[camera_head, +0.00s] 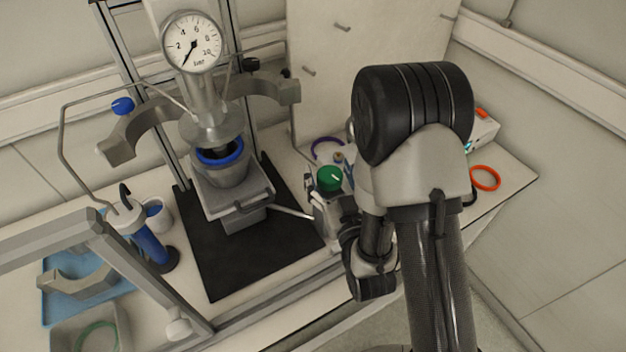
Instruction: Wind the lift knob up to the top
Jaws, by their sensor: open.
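The lift (238,218) stands on a black mat, under a metal vessel with a blue ring (220,152). A thin rod (293,212) runs from the lift to the right, towards my gripper (322,215). I cannot make out the lift knob at the rod's end; my gripper and wrist crowd that spot. My gripper is open, beside the rod's right end; its fingers are small and partly hidden by my wrist. Whether it touches the rod or knob I cannot tell. A green round cap with a white mark (329,178) shows just above my gripper.
A pressure gauge (192,42) tops the reactor head, between two open grey clamp halves (137,135). A blue cylinder (150,245) and a blue tray (62,262) are at left. An orange ring (485,178) lies at right. A grey frame bar (150,275) crosses the front.

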